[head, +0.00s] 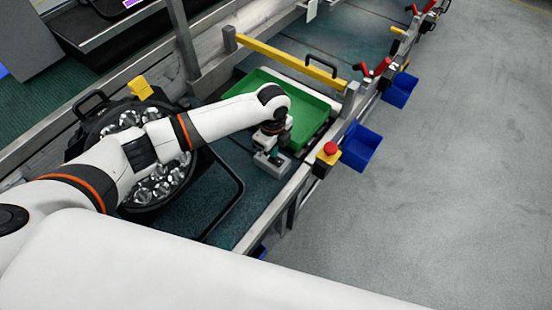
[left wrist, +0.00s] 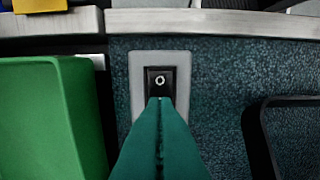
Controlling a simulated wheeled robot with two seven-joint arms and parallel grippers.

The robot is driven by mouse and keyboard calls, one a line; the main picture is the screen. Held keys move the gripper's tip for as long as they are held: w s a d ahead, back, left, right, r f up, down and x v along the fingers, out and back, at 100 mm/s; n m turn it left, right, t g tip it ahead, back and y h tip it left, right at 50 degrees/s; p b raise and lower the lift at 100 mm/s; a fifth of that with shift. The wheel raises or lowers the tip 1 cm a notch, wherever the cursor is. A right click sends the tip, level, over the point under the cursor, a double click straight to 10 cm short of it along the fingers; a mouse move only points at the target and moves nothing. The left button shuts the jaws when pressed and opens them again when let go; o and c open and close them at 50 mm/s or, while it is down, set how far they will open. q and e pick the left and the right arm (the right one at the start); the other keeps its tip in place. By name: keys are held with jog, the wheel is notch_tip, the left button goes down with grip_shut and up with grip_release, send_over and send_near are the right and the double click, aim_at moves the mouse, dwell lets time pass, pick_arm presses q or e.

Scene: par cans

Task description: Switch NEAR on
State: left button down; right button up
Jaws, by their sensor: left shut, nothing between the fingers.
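The switch is a black rocker (left wrist: 160,80) with a white O mark, set in a pale grey plate (left wrist: 137,75) in the left wrist view. In the head view its grey box (head: 263,164) sits beside the green tray. My left gripper (left wrist: 160,101) is shut and empty, with its teal fingertips at the rocker's lower part, which they hide. I cannot tell whether they touch it. The left gripper (head: 273,154) also shows over the box in the head view. No NEAR label is readable. My right gripper is not in view.
A green tray (head: 312,106) lies close beside the switch. A black round holder (head: 116,207) full of shiny lamps is at left, with a black tube frame (head: 241,193) near it. A red button on a yellow box (head: 328,152) and blue bins (head: 362,146) line the metal rail.

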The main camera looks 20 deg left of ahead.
pick_arm(q)
jog(key=shift+f, duration=0.55)
notch_tip(320, 180, up, 7)
jog(key=p, duration=0.7)
jog(key=shift+r, duration=0.1)
dwell(0.7)
